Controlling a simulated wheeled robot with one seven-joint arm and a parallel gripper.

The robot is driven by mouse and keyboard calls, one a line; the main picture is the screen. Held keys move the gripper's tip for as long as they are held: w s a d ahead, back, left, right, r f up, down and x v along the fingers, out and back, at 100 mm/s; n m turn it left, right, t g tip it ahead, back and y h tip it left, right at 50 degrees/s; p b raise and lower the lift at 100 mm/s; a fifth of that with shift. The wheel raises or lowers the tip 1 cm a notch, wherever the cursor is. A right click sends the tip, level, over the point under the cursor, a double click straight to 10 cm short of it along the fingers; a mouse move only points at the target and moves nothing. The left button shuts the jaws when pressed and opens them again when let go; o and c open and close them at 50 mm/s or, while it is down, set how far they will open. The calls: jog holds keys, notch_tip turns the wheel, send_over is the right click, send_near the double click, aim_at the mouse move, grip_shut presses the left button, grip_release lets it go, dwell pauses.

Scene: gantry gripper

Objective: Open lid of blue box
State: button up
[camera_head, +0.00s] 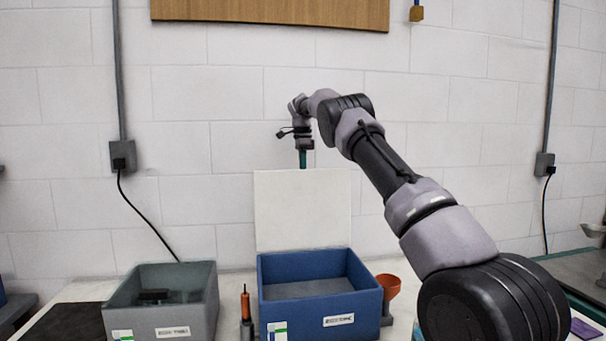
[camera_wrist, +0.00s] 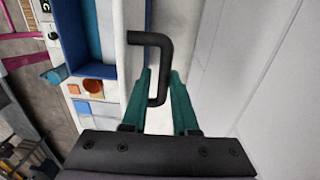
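The blue box (camera_head: 318,306) stands on the table with its top open. Its white lid (camera_head: 302,210) stands upright at the back edge. My gripper (camera_head: 302,160) is at the lid's top edge, its green fingers pointing down. In the wrist view, a black bent handle (camera_wrist: 165,62) runs between the two green fingers of my gripper (camera_wrist: 160,75). The handle lies close to the right finger; a narrow gap seems to show on the left. Whether the fingers press on it cannot be told. The handle is hidden in the head view. The blue box also shows in the wrist view (camera_wrist: 72,40).
A grey box (camera_head: 160,318) stands left of the blue box, with an orange-handled tool (camera_head: 245,305) between them. An orange funnel-like cup (camera_head: 388,286) is right of the blue box. A white block wall (camera_head: 200,150) is close behind the lid.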

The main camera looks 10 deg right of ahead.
jog(key=shift+o, duration=0.6)
